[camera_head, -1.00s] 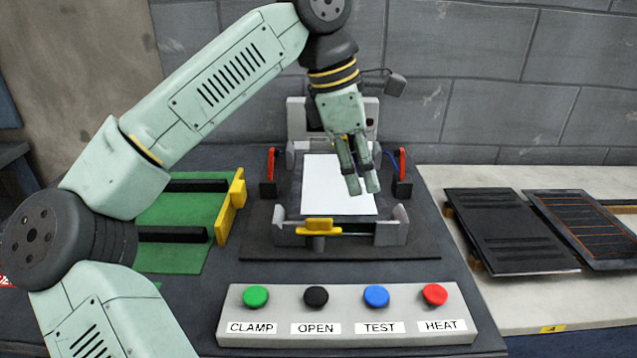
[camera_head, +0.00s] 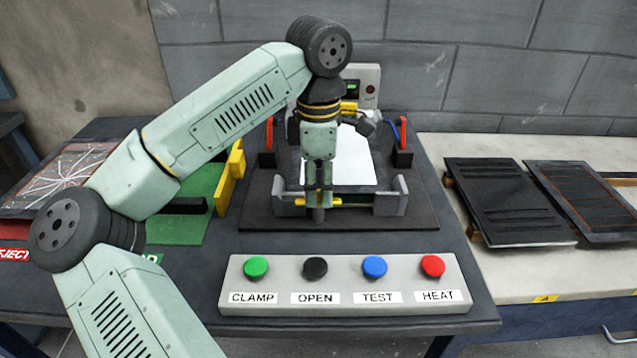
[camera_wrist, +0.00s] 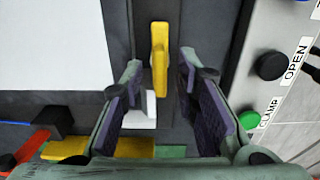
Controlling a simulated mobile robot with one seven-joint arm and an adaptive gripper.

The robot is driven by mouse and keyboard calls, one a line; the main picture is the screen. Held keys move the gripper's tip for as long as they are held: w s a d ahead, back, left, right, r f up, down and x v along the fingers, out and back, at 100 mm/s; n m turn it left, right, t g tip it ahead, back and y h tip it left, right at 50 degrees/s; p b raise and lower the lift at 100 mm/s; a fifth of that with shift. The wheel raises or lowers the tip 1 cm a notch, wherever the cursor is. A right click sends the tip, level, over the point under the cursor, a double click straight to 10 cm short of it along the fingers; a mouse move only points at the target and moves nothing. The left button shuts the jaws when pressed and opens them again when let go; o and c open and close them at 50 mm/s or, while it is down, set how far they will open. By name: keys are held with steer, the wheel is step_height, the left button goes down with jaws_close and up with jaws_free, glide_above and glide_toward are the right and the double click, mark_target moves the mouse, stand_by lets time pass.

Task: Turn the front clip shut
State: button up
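The yellow front clip (camera_head: 336,201) lies lengthwise left to right on the front rail of the dark fixture (camera_head: 262,216), partly hidden behind my gripper in the head view. In the wrist view the clip (camera_wrist: 160,60) stands upright in the picture, in line with the gap between my fingertips. My gripper (camera_head: 318,190) points down over the clip. In the wrist view its fingers (camera_wrist: 160,75) are apart, one on each side of the clip's line. I see no contact, and cannot tell whether the tips reach down beside it.
A white sheet (camera_head: 350,160) lies behind the clip. Red levers (camera_head: 403,132) stand at the fixture's sides. A button box (camera_head: 345,270) sits close in front. A yellow stop (camera_head: 230,178) and green mat (camera_head: 178,228) are left; dark panels (camera_head: 505,205) lie right.

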steer(key=shift+f, duration=0.1)
steer(key=shift+c, duration=0.4)
jaws_close()
